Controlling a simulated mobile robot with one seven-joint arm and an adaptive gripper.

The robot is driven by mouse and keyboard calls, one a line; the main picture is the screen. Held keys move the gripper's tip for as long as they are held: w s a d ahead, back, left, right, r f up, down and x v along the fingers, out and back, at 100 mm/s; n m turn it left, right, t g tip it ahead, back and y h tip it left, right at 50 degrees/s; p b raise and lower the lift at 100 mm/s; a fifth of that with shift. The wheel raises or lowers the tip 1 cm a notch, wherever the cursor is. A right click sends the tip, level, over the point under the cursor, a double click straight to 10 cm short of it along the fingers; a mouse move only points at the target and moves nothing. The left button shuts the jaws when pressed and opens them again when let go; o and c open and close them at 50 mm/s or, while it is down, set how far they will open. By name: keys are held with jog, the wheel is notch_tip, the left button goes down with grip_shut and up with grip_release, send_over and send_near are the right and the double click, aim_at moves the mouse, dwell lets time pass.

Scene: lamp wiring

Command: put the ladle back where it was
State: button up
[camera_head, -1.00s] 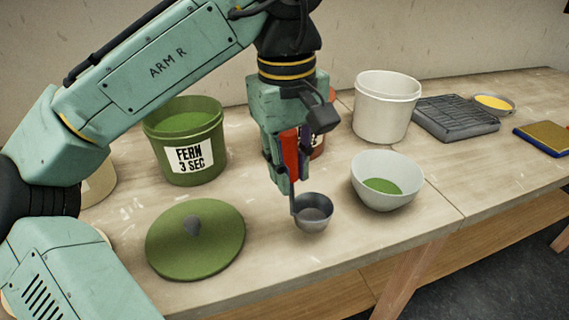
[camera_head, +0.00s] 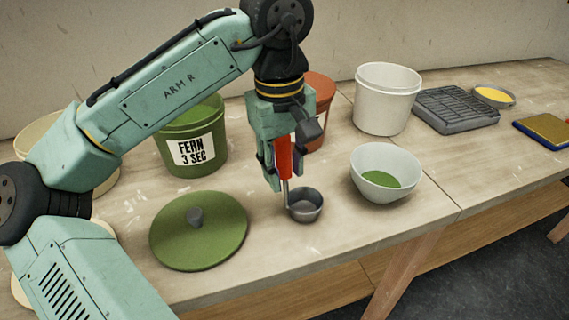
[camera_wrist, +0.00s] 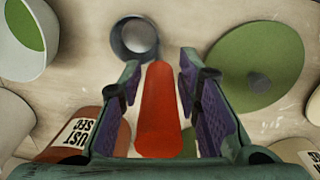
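The ladle has a red handle (camera_head: 284,158) and a grey metal cup (camera_head: 306,205). It stands nearly upright, its cup at the tabletop between the green lid and the white bowl. My gripper (camera_head: 273,182) points down around the handle. In the wrist view, the red handle (camera_wrist: 158,115) lies between the two fingers of my gripper (camera_wrist: 160,80), with a gap showing on each side. The fingers are open and the cup (camera_wrist: 134,40) is beyond their tips. The green bucket (camera_head: 205,124), labelled FERN 3 SEC, stands behind and to the left.
The green lid (camera_head: 198,232) lies left of the ladle. The white bowl (camera_head: 385,160) with green liquid is close on the right. A rust-coloured bucket (camera_head: 321,100) is behind my gripper. A white bucket (camera_head: 386,100), a grey tray (camera_head: 455,112) and a sponge-like block (camera_head: 545,131) are farther right.

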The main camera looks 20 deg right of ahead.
jog(key=shift+o, duration=0.7)
jog(key=shift+r, duration=0.15)
jog(key=r, duration=1.1)
jog(key=shift+s+a+r, duration=0.15)
jog(key=shift+a+r, duration=0.2)
jog(key=shift+r, duration=0.05)
